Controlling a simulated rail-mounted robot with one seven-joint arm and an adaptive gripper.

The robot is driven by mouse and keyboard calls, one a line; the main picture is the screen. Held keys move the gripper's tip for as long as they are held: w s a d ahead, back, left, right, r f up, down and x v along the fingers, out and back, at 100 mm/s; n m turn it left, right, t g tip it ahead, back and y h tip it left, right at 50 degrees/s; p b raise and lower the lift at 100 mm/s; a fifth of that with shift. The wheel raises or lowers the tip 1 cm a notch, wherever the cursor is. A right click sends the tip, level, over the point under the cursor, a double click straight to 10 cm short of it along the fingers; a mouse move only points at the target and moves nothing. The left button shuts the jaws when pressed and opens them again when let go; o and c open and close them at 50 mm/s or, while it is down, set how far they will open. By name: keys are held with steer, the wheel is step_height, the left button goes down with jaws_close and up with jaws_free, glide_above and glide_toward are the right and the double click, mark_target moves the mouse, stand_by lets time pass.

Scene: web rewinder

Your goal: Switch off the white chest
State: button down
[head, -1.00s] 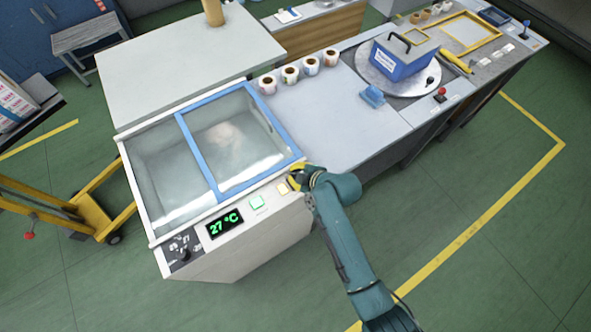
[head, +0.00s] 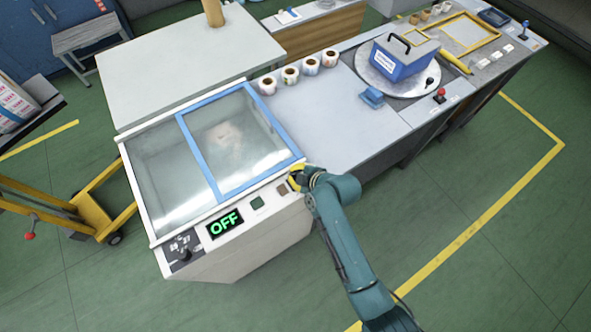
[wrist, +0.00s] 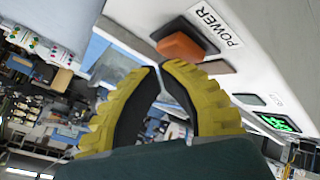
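The white chest (head: 240,245) stands at the left of the bench, with a blue-framed glass lid (head: 200,160). Its front display (head: 225,222) reads OFF in green. The green square (head: 257,203) and the brownish square (head: 282,189) beside it are dark. In the wrist view an orange switch (wrist: 180,46) sits in a dark bezel next to the label POWER (wrist: 213,24). My gripper (wrist: 161,67) has yellow fingers with tips together, just by the switch; contact cannot be told. In the head view my gripper (head: 296,178) is at the panel's right end and hides the switch.
A knob (head: 182,254) is at the panel's left end. The bench (head: 325,125) to the right holds several label rolls (head: 290,75) and a blue case (head: 402,58) on a round plate. A yellow pallet truck (head: 90,215) stands left. Floor in front is clear.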

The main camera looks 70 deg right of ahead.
step_height(320, 180, up, 6)
steer(key=p, duration=0.5)
steer(key=shift+r, duration=0.1)
stand_by(0.4)
